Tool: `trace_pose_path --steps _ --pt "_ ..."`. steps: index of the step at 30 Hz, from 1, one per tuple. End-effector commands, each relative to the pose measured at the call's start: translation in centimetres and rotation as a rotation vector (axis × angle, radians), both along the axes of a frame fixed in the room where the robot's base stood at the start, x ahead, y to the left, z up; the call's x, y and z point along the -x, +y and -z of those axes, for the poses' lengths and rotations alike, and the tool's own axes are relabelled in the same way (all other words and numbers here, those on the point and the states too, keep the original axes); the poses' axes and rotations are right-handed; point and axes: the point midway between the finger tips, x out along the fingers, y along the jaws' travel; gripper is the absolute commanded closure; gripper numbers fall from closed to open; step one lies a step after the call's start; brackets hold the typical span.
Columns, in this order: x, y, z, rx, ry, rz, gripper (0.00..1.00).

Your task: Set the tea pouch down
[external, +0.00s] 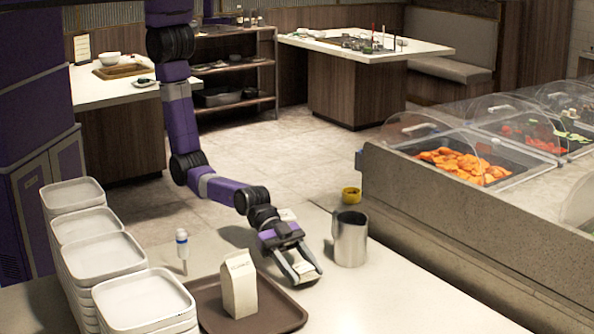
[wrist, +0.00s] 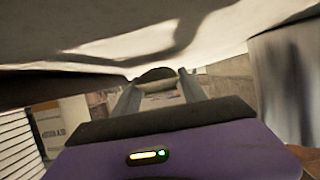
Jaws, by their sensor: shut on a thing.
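The tea pouch (external: 306,273) is a small pale packet at the end of my gripper (external: 297,266). My gripper is shut on it, low over the counter (external: 370,303), between the brown tray and a metal cup. I cannot tell whether the pouch touches the counter. In the wrist view, my gripper (wrist: 160,95) shows both fingers beyond the purple housing. A pale surface fills the top of that view, and the pouch cannot be made out clearly there.
The brown tray (external: 279,313) with a white carton (external: 239,286) is just left of the gripper. The metal cup (external: 350,240) stands close on the right, with a yellow jar (external: 351,195) behind. Stacked white dishes (external: 140,300) and a white-and-blue dispenser (external: 182,250) are left. The front right counter is clear.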

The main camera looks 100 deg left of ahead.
Motion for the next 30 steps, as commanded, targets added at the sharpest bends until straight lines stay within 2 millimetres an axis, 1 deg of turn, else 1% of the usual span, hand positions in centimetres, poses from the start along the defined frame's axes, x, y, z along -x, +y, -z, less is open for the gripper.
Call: trace_pose_path --steps 7,11,12,14,15,24,30 --pt "0.0 0.0 0.8 0.0 0.0 0.0 0.89" --pt "0.0 0.0 0.8 0.0 0.0 0.0 0.89" --pt "0.0 0.0 0.8 -0.001 0.001 0.0 0.42" --pt "0.0 0.0 0.8 -0.001 0.001 0.0 0.3" --pt "0.0 0.0 0.8 -0.001 0.001 0.0 0.28" --pt "0.0 0.0 0.8 -0.001 0.002 0.001 0.28" --pt "0.3 0.2 -0.7 -0.001 0.002 0.001 0.28"
